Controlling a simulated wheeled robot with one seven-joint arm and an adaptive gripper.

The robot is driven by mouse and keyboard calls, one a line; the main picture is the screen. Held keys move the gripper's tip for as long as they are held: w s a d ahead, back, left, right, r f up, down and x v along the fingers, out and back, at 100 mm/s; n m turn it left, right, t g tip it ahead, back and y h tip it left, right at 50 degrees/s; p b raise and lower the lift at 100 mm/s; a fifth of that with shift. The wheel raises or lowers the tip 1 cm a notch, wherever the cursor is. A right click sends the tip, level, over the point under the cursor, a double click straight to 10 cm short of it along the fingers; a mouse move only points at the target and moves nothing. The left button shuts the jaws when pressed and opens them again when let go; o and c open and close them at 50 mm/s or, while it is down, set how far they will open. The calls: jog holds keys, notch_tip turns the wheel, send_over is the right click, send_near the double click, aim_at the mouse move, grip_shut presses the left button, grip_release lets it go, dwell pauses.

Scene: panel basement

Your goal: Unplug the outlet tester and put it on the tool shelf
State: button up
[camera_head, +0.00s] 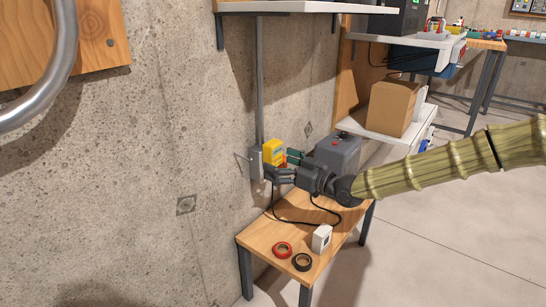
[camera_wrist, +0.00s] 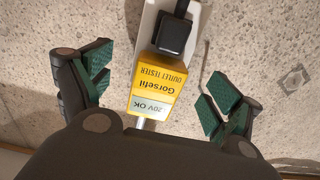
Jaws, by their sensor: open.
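The yellow outlet tester (camera_head: 273,150) sits at the grey outlet box (camera_head: 256,165) on the concrete wall. The wrist view shows the tester (camera_wrist: 157,88) upside down, with "OUTLET TESTER" and "20V OK" on it, against a pale outlet plate (camera_wrist: 148,22). A black plug (camera_wrist: 174,36) sits in the same plate beside it. My gripper (camera_head: 282,162) is open in front of the outlet. In the wrist view its green-padded fingers (camera_wrist: 160,94) stand on either side of the tester, with gaps on both sides. I cannot tell which shelf is the tool shelf.
Below is a wooden table (camera_head: 262,240) with a red tape roll (camera_head: 282,250), a black tape roll (camera_head: 302,262), a white box (camera_head: 321,238) and a black cable. A grey case (camera_head: 338,152) stands behind my gripper. A wall shelf (camera_head: 290,6) hangs above.

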aim_at(277, 163)
jog(key=shift+w+a, duration=0.4)
jog(key=shift+a, duration=0.15)
jog(key=shift+p, duration=0.55)
dwell(0.9)
jog(key=c, duration=1.9)
jog(key=shift+s+d, duration=0.1)
jog(key=shift+p+v, duration=1.05)
jog(key=shift+v, duration=1.8)
